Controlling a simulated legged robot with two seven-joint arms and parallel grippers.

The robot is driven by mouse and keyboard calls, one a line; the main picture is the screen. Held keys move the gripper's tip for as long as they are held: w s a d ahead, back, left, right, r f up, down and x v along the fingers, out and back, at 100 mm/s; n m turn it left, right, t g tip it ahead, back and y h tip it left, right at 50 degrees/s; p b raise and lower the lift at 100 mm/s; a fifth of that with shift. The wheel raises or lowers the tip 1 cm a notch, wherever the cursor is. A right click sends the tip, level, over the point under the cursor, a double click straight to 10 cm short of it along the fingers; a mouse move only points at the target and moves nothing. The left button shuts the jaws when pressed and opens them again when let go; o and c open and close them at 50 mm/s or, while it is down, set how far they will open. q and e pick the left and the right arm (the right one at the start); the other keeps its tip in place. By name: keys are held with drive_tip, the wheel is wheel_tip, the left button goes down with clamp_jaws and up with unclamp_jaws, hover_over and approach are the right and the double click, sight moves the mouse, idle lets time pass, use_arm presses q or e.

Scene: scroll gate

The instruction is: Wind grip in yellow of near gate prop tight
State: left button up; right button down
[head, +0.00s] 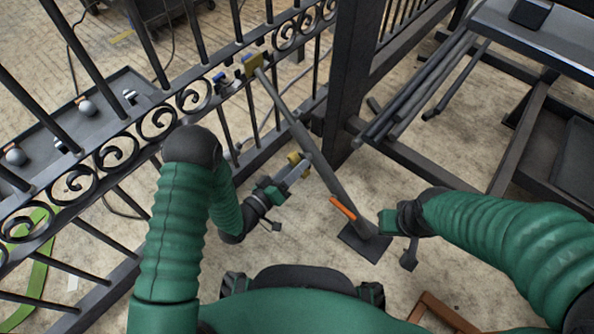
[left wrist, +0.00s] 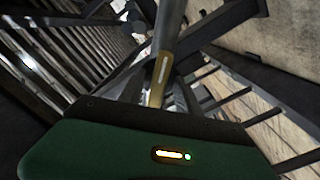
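The near gate prop (head: 288,118) is a grey pole slanting from a yellow clamp (head: 250,64) on the gate rail down to a dark floor plate (head: 364,243). A small yellow grip (head: 294,158) shows beside the pole's middle; yellow also shows along the pole in the left wrist view (left wrist: 155,94). An orange grip (head: 343,208) sits lower on the pole. My left gripper (head: 297,169) is at the pole by the yellow grip; whether its fingers touch or close on it cannot be made out. My right gripper (head: 383,222) is beside the pole's foot, its fingers largely hidden.
The black scroll gate (head: 160,118) runs diagonally across the left. A dark post (head: 352,75) stands behind the prop. A rack with several bars (head: 420,85) is at the right. A grey ledge with small knobs (head: 85,108) lies beyond the gate. Bare floor (head: 300,240) surrounds the prop's foot.

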use_arm(q)
drive_tip(key=shift+w+d, duration=0.3)
clamp_jaws()
idle(0.3)
